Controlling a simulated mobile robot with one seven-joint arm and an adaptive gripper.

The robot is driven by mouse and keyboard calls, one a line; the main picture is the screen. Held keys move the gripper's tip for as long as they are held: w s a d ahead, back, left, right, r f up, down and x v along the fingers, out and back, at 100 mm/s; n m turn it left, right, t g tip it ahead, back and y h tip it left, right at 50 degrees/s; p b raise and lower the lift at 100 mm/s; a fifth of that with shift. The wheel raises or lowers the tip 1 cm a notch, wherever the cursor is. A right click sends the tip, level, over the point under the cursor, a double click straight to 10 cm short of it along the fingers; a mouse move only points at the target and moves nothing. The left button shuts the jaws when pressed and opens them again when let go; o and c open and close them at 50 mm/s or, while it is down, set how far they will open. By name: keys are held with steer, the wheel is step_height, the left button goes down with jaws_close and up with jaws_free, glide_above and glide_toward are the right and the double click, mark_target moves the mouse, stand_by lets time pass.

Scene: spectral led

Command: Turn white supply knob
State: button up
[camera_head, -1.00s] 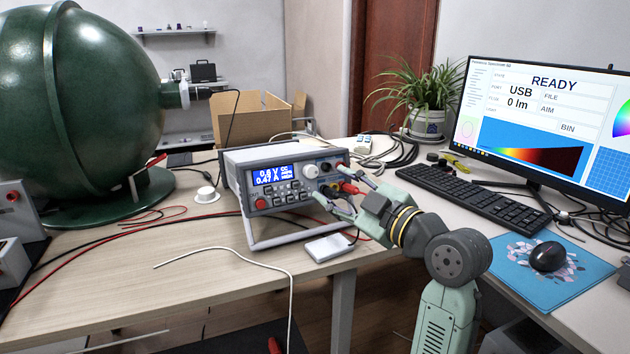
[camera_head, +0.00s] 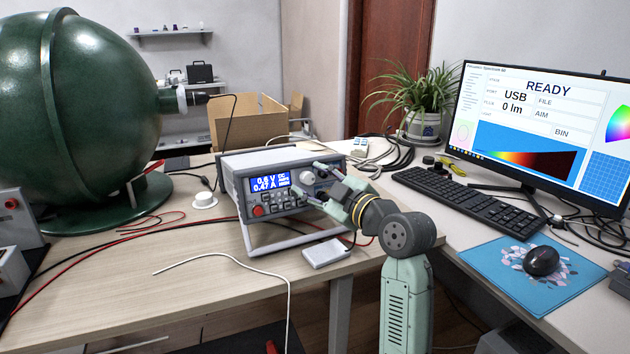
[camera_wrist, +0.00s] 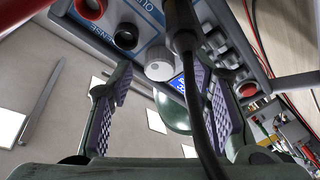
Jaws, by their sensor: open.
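The power supply (camera_head: 238,187) stands on the wooden bench, tilted up on its bail, with a lit blue display (camera_head: 270,183) reading about 0.6 V and 0.47 A. Its white knob (camera_head: 307,177) is on the front panel, right of the display. The white knob also shows in the wrist view (camera_wrist: 159,70), beyond the fingertips and between them. My gripper (camera_head: 308,181) is open, close in front of the panel, with no contact visible. In the wrist view my gripper's purple-padded fingers (camera_wrist: 165,85) are apart, and a dark cable crosses in front of the right finger.
Red and black sockets (camera_wrist: 126,36) sit beside the knob. A white box (camera_head: 326,253) lies on the bench in front of the supply. A large green sphere (camera_head: 80,100) stands at left, a keyboard (camera_head: 470,208) and monitor at right. Loose cables cross the bench.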

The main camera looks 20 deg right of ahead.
steer(key=shift+c, duration=0.5)
jaws_close()
steer(key=shift+m, duration=0.4)
steer(key=shift+m+t, duration=0.3)
steer(key=shift+m, duration=0.4)
steer(key=m, duration=0.2)
steer(key=m+h, duration=0.1)
steer(key=m, duration=0.1)
steer(key=shift+a+t+h, duration=0.15)
steer(key=shift+t+h, duration=0.15)
steer(key=shift+m+t+h+p, duration=0.15)
steer(key=shift+m+h+p, duration=0.55)
steer(key=shift+m, duration=0.75)
steer(key=shift+m+t+h+p, duration=0.15)
steer(key=shift+m+h+p, duration=0.25)
steer(key=shift+m+p, duration=0.8)
steer(key=shift+m, duration=0.45)
